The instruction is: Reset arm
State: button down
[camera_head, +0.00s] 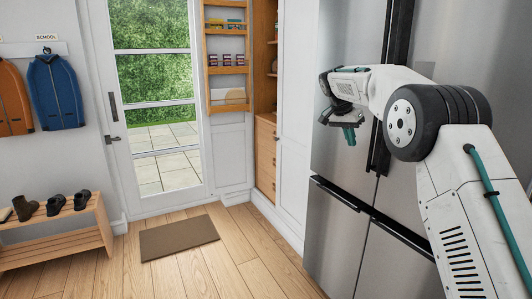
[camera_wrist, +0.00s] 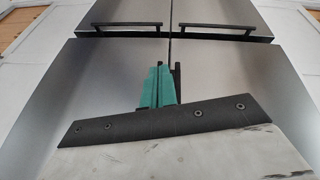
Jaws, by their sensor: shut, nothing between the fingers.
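My arm reaches in from the right in the head view and is bent at the elbow. My gripper (camera_head: 349,135) hangs at its end in front of the steel fridge (camera_head: 335,240), with green fingers together and nothing between them. The gripper also shows in the wrist view (camera_wrist: 159,70), its green fingers close together before the fridge doors (camera_wrist: 230,70). I cannot tell how far the fingertips are from the doors.
A wooden door rack (camera_head: 226,65) holds several items on an open cabinet door. Left are a glazed door (camera_head: 150,185), a shoe bench (camera_head: 60,238) and hanging jackets (camera_head: 55,92). A brown mat (camera_head: 180,237) lies on the floor, with clear boards around it.

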jog(key=s+f+n+y, duration=0.1)
jog(key=s+n, duration=0.2)
jog(key=s, duration=1.6)
jog(key=s+a+f+n+y, duration=0.1)
jog(key=s+f+n+y, duration=0.1)
jog(key=s, duration=1.8)
jog(key=s+a+f+n+y, duration=0.1)
jog(key=s+n, duration=0.4)
jog(key=s, duration=1.4)
jog(key=shift+s+f, duration=0.2)
jog(key=shift+f, duration=0.3)
jog(key=shift+a, duration=0.1)
